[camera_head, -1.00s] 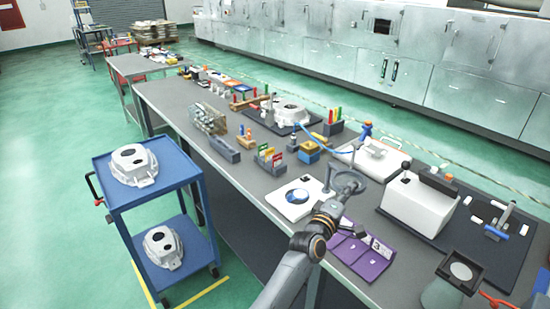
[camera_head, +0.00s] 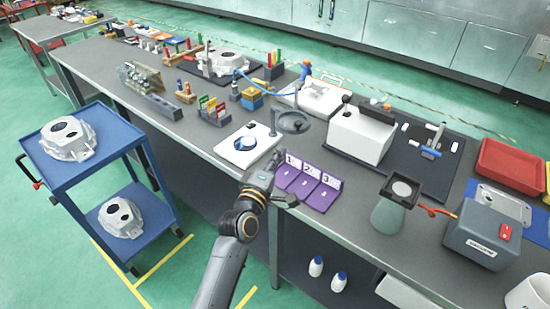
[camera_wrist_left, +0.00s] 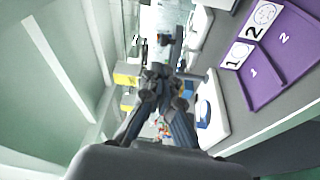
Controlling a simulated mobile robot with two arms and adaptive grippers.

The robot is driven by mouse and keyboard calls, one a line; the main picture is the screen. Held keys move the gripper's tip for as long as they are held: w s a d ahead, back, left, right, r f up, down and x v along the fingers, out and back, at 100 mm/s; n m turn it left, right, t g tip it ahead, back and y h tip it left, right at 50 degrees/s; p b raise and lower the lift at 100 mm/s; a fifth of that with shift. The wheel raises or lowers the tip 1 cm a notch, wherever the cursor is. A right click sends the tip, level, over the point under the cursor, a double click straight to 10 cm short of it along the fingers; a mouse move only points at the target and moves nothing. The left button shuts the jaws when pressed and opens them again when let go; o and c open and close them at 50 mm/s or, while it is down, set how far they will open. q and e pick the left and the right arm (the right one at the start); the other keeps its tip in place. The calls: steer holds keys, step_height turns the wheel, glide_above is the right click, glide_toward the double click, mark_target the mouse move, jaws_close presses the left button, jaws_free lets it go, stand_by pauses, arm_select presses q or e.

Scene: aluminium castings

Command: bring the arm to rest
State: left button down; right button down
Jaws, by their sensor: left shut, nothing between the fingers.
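My left arm comes in from the bottom of the head view. Its gripper (camera_head: 275,160) is over the front edge of the long bench (camera_head: 215,150), beside the purple numbered tray (camera_head: 318,197) and in front of the white plate with a blue disc (camera_head: 268,150). In the left wrist view the dark fingers (camera_wrist_left: 160,75) are together with nothing seen between them. The purple tray (camera_wrist_left: 270,60) shows at the right there. My right gripper is in neither view.
A blue cart (camera_head: 110,135) with two castings stands left of the bench. Right of the purple tray are a lamp-like grey stand (camera_head: 388,215), a grey box with a red switch (camera_head: 480,235) and a red bin (camera_head: 510,165).

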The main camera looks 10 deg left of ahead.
arm_select(q)
steer(key=shift+v, duration=0.75)
